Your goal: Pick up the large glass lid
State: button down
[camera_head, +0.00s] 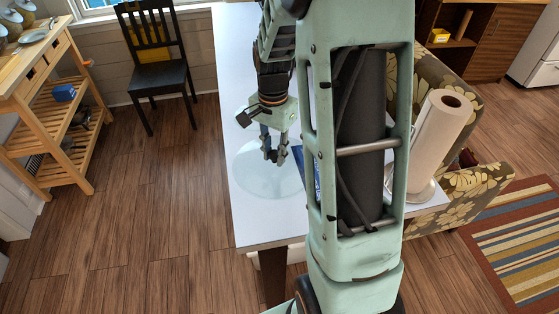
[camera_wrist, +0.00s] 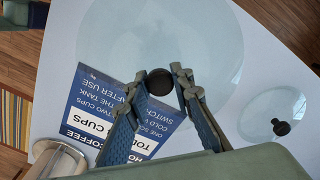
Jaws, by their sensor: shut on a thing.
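The large glass lid (camera_head: 252,178) is a clear round disc over the near end of the white table. In the wrist view the lid (camera_wrist: 210,45) fills the upper middle, with a black round knob (camera_wrist: 160,82) near its lower part. My gripper (camera_head: 274,157) points down at the lid's centre. In the wrist view my gripper's fingers (camera_wrist: 158,80) sit on either side of the knob, shut on it. I cannot tell whether the lid is clear of the table. A smaller glass lid (camera_wrist: 265,108) with a black knob lies to the right, apart from the fingers.
A blue printed sign (camera_wrist: 90,105) lies partly beneath the large lid. A paper towel roll (camera_head: 436,135) stands on the white table (camera_head: 237,100) at the right. A black chair (camera_head: 160,75) and a wooden cart (camera_head: 40,110) are at the left, with open floor between.

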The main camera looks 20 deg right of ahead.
aim_at(262, 166)
jog(key=a+r, duration=0.3)
jog(key=r, duration=0.1)
jog(key=shift+s+a+r, duration=0.1)
jog(key=shift+a+r, duration=0.05)
jog(key=shift+a, duration=0.2)
jog(key=s+a+r+b, duration=0.1)
jog(key=a+r, duration=0.3)
jog(key=a, duration=0.4)
jog(key=shift+a, duration=0.4)
jog(key=c, duration=2.3)
grip_release()
grip_shut()
jog(key=shift+s, duration=0.15)
